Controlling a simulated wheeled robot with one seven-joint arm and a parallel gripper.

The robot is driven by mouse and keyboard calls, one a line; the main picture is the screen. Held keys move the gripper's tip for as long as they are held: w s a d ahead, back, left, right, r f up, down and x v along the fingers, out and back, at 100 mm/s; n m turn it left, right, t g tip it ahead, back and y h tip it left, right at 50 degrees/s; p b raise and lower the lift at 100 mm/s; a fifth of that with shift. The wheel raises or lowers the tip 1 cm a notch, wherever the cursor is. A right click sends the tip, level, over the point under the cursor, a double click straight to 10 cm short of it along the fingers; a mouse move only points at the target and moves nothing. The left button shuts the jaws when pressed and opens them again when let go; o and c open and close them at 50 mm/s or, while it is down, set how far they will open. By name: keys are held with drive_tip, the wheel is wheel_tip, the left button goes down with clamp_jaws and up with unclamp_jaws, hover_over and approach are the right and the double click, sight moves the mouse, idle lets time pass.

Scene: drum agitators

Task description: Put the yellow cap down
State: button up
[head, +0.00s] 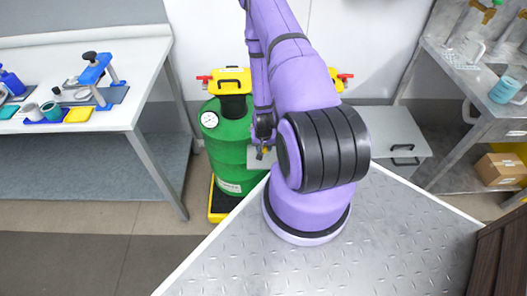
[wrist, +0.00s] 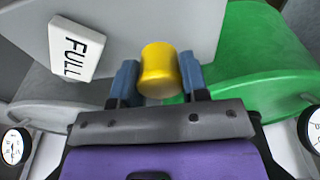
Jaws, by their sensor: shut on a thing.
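The yellow cap (wrist: 158,64) is a short cylinder held between the two blue fingertips of my gripper (wrist: 158,82) in the wrist view. My gripper is shut on it. In the head view my gripper (head: 263,146) is small and partly hidden by my purple arm, beside the green drum, with a bit of yellow at its tip. A grey plate (head: 256,158) lies just below the gripper there. In the wrist view a grey surface (wrist: 175,20) is behind the cap. I cannot tell whether the cap touches it.
The green drum (head: 226,150) has a gauge (head: 209,119) and a yellow-and-black top fitting. A white "FULL" tag (wrist: 76,48) is left of the cap. A workbench (head: 135,80) with tools stands left; shelving (head: 478,90) stands right.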

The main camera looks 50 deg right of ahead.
sight(263, 151)
drive_tip(key=shift+w+d+f, duration=0.1)
drive_tip(key=shift+w+f, duration=0.05)
drive_tip(key=shift+f, duration=1.65)
drive_tip(key=shift+f, duration=0.1)
drive_tip(key=o, duration=0.9)
drive_tip(key=r, duration=0.8)
drive_tip(key=s+a+r, duration=0.1)
drive_tip(key=r, duration=0.3)
drive_tip(key=shift+r, duration=0.15)
